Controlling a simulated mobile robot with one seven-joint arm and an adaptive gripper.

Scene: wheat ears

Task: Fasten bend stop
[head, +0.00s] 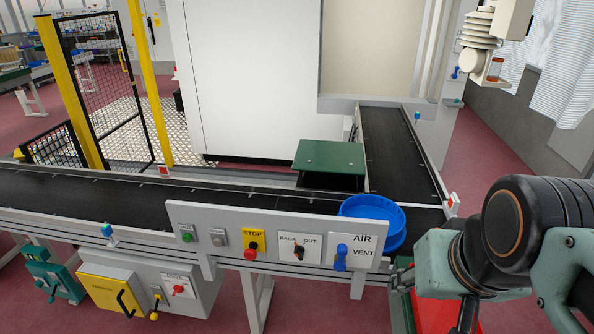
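The conveyor bend is at the right, where the long black belt (120,199) meets a second belt (395,150) running away from me. A blue round tub (385,213) sits at this bend, partly hidden by the control panel. I cannot tell which part is the bend stop. A small blue knob (417,115) stands on the far belt's right rail, and a red and white piece (452,201) is at the outer corner. My arm fills the lower right and hides part of the near corner. My gripper cannot be made out.
The control panel (215,214) has buttons, a BACK/OUT switch and a blue AIR/VENT knob (341,257). A green plate (330,157) stands inside the bend. A red surface (430,312) lies low beside my arm. The long belt is clear leftward.

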